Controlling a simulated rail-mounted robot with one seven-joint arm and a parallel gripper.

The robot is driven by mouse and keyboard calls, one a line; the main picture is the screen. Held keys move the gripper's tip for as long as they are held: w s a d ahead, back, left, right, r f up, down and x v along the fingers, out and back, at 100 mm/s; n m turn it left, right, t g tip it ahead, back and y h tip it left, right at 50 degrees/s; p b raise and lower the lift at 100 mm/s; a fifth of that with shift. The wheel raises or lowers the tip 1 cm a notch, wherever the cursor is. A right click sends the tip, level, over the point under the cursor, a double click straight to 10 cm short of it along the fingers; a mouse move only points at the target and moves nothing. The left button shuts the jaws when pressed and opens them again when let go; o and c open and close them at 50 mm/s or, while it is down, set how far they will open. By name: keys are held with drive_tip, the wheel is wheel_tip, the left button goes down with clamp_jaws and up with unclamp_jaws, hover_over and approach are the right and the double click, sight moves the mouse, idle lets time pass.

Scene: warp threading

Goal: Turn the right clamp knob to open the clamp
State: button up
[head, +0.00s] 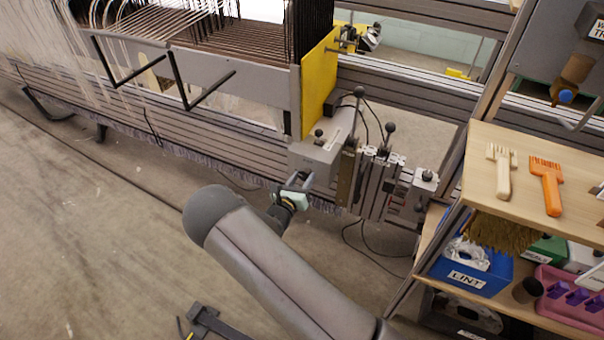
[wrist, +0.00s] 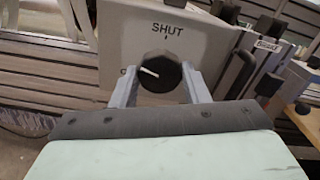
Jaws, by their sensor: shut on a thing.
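The right clamp knob (wrist: 160,76) is a round black dial with a white pointer line, on the front of a grey clamp box (wrist: 118,32). The word SHUT is printed above it, and part of another marking shows at its left. The pointer slants toward the left, a little upward. My gripper (wrist: 157,88) has one finger on each side of the knob and is shut on it. In the head view my gripper (head: 298,184) is at the front of the grey clamp box (head: 318,153); the knob is hidden there.
Levers with black ball tops (head: 388,128) stand right of the box. A yellow plate (head: 318,85) rises behind it. At the right, a wooden shelf (head: 500,200) holds a cream comb and an orange comb (head: 550,190), with a blue LINT bin (head: 475,272) below. Floor at left is largely open.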

drive_tip(key=n+p, duration=0.2)
drive_tip(key=n, duration=0.1)
drive_tip(key=shift+r+n, duration=0.1)
drive_tip(key=shift+n, duration=0.2)
drive_tip(key=shift+n+p, duration=0.65)
drive_tip(key=shift+n, duration=0.85)
drive_tip(key=o, duration=1)
drive_tip(key=shift+c, duration=0.2)
drive_tip(key=shift+s, duration=0.15)
drive_tip(key=p+v, duration=0.2)
drive_tip(key=v, duration=1.5)
